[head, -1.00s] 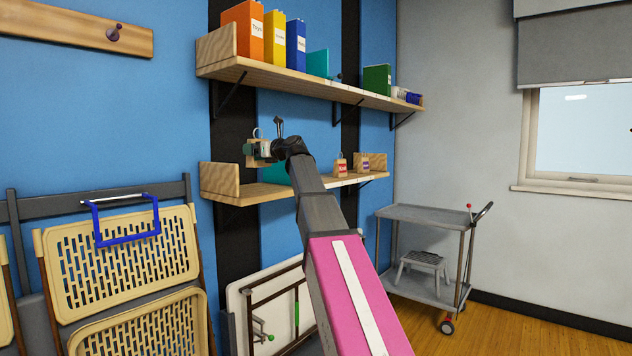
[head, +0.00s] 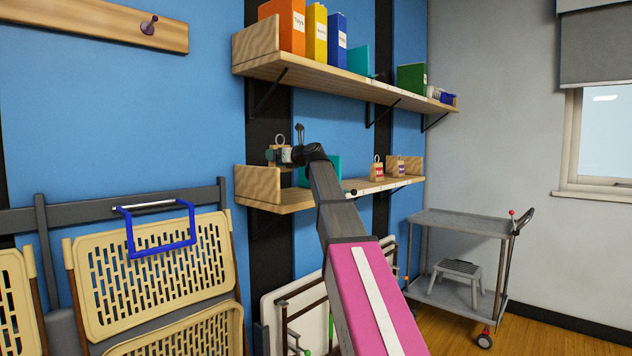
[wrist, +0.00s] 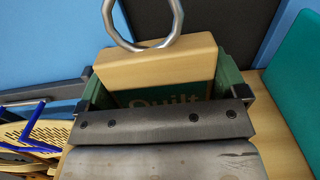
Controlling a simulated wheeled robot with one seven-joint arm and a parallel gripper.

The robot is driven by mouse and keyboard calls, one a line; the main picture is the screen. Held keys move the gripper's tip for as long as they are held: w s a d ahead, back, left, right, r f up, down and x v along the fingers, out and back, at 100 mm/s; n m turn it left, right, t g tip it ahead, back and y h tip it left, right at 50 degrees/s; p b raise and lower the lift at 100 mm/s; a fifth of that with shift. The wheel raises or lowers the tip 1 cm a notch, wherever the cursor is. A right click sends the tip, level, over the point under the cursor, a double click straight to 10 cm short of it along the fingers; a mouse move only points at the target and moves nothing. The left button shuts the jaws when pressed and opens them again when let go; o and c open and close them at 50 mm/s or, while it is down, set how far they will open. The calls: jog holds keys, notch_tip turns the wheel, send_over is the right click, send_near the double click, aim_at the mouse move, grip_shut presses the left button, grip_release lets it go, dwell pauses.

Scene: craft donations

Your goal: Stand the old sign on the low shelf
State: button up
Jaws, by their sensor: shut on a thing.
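My gripper (head: 279,156) is shut on a small wooden sign with a metal ring on top. In the wrist view the sign (wrist: 160,64) is upright between green finger pads, and a label reading "Quilt" is partly hidden by the gripper. In the head view the sign is small and mostly hidden by the gripper. The low shelf (head: 290,203) is a wooden board with raised ends. The sign is over its left part, near the left end; I cannot tell whether it touches the board.
A teal upright object (head: 331,168) is on the low shelf, right of my gripper. Two similar ringed signs, with red (head: 377,171) and purple (head: 400,167) labels, stand farther right. The upper shelf (head: 340,82) with binders overhangs. Folded chairs (head: 150,270) are at left, a grey cart (head: 460,222) at right.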

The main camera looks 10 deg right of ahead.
jog(key=shift+w+d+f, duration=0.15)
jog(key=shift+d+f, duration=1.2)
jog(key=shift+f, duration=0.15)
jog(key=shift+w+d+f, duration=0.2)
jog(key=shift+d+f, duration=1.2)
jog(key=shift+f, duration=0.1)
jog(key=shift+w+d+f, duration=0.15)
jog(key=shift+d+f, duration=1.2)
jog(key=shift+f, duration=0.15)
jog(key=o, duration=0.7)
jog(key=v, duration=1.2)
